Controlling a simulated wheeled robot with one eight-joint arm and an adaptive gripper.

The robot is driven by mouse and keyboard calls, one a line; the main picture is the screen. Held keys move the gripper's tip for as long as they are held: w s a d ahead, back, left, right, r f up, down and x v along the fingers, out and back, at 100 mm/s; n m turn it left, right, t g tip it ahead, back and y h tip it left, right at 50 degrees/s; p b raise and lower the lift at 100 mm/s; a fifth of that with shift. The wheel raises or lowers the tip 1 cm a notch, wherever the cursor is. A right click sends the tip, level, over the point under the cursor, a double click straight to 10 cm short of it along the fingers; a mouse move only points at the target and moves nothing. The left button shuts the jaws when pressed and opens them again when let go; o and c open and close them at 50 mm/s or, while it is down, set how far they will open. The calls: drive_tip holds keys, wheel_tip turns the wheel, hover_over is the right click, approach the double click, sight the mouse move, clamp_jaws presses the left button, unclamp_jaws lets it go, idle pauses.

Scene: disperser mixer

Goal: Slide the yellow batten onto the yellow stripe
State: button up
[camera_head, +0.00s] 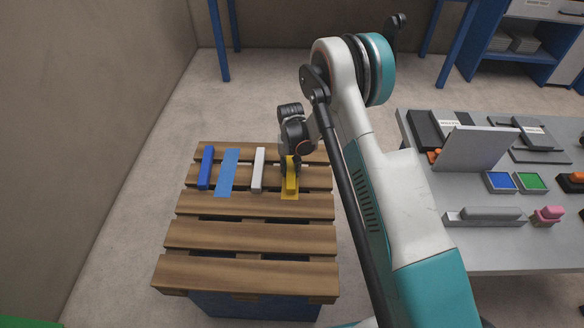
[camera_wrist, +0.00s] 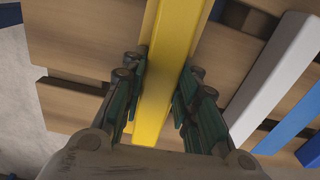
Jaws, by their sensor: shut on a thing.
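The yellow batten (camera_head: 291,181) lies on the slatted wooden pallet top, and my gripper (camera_head: 291,165) is over it from above. In the wrist view my gripper (camera_wrist: 160,97) has its two fingers on either side of the yellow batten (camera_wrist: 168,60), shut on it. The yellow stripe (camera_head: 290,196) shows under and around the near end of the batten in the head view. The rest of the stripe is hidden by the batten and gripper.
A white batten (camera_head: 258,170), a blue stripe (camera_head: 227,172) and a blue batten (camera_head: 206,168) lie to the left on the pallet (camera_head: 250,237). The near slats are clear. A grey table (camera_head: 425,183) with tools and coloured pads stands at the right.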

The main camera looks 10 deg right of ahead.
drive_tip(key=o, duration=1.2)
wheel_tip(320, 180, up, 12)
wheel_tip(320, 180, up, 13)
drive_tip(key=t, duration=0.1)
hover_over(291, 167)
drive_tip(key=s+d, duration=0.2)
drive_tip(key=s, duration=0.3)
drive_tip(key=s+d+r+t, duration=0.2)
drive_tip(key=s+d+r, duration=0.1)
drive_tip(key=s+r, duration=0.6)
drive_tip(key=s+d+r+n+t, duration=0.1)
drive_tip(key=s+d+r+t, duration=0.1)
drive_tip(key=s, duration=0.8)
drive_tip(key=s+d+r+t, duration=0.1)
drive_tip(key=s+r+t, duration=0.1)
drive_tip(key=s, duration=0.8)
drive_tip(key=shift+s+d+r+n, duration=0.2)
drive_tip(key=shift+d+r+n, duration=0.15)
drive_tip(key=shift+r+n, duration=0.1)
